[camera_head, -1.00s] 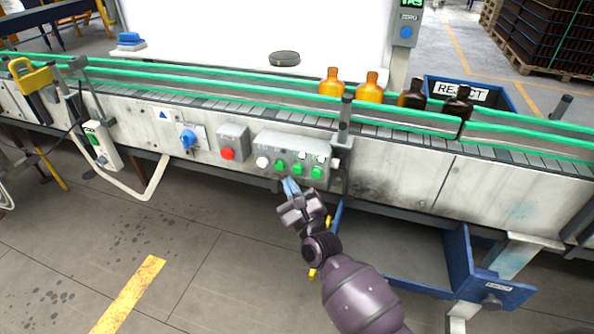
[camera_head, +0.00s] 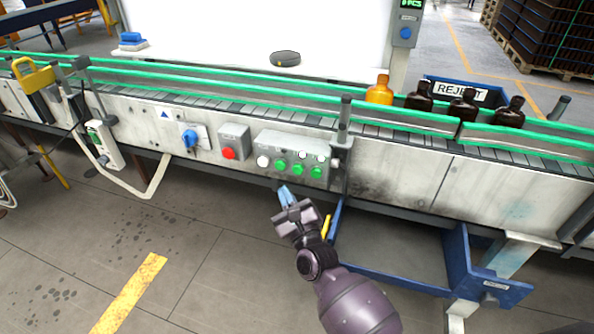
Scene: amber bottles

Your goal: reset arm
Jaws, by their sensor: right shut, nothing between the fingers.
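My right gripper (camera_head: 287,196) is below the front of the conveyor, under the grey button box (camera_head: 291,158). Its light blue fingertips are together and hold nothing. They point up toward the box and look apart from it. My left gripper is not in view. On the conveyor (camera_head: 215,93) stand one lit amber bottle (camera_head: 380,90) and several dark brown bottles, among them one (camera_head: 420,97) beside the amber one and one (camera_head: 510,113) farthest right. All stand upright.
A red button (camera_head: 229,153) and a blue rotary switch (camera_head: 189,138) sit left of the button box. A blue reject bin (camera_head: 432,82) is behind the belt. A blue tray frame (camera_head: 463,268) stands low at right. The floor (camera_head: 205,255) at left is clear.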

